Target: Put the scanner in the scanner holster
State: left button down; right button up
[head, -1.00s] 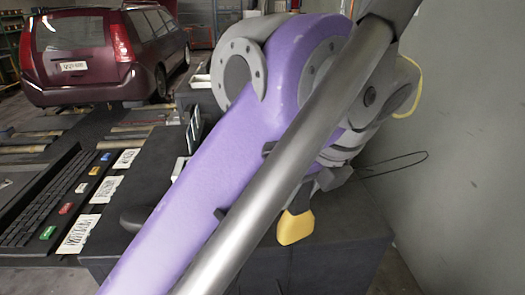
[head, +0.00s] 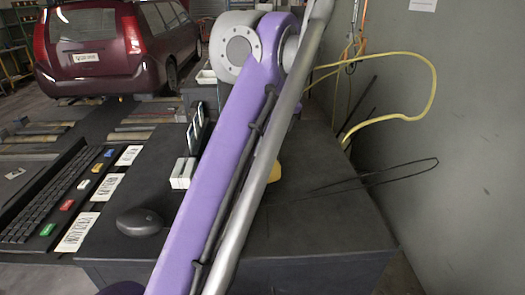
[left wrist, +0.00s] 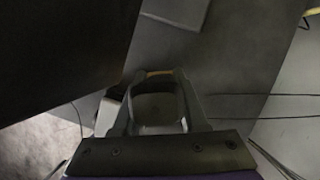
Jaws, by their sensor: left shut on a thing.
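My left gripper (left wrist: 158,100) shows in the left wrist view with its two fingers closed on the sides of a dark object with a yellow edge, which looks like the scanner (left wrist: 158,112). In the head view only a small yellow part of the scanner (head: 276,173) shows beside my left arm, over the dark bench. The arm hides the rest of it and the gripper. I cannot make out the scanner holster for certain in either view. My right gripper is in neither view.
A mouse (head: 139,222), a keyboard (head: 55,190) and barcode cards (head: 104,187) lie left of my arm. A yellow cable (head: 432,85) and thin dark wires hang by the grey wall. A red car (head: 110,50) stands behind.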

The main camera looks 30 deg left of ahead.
aim_at(276, 174)
pick_arm(q)
jog(key=b+x, duration=0.1)
jog(key=x, duration=0.3)
jog(key=shift+r, duration=0.1)
jog(key=shift+w, duration=0.1)
jog(key=shift+c, duration=2.2)
grip_release()
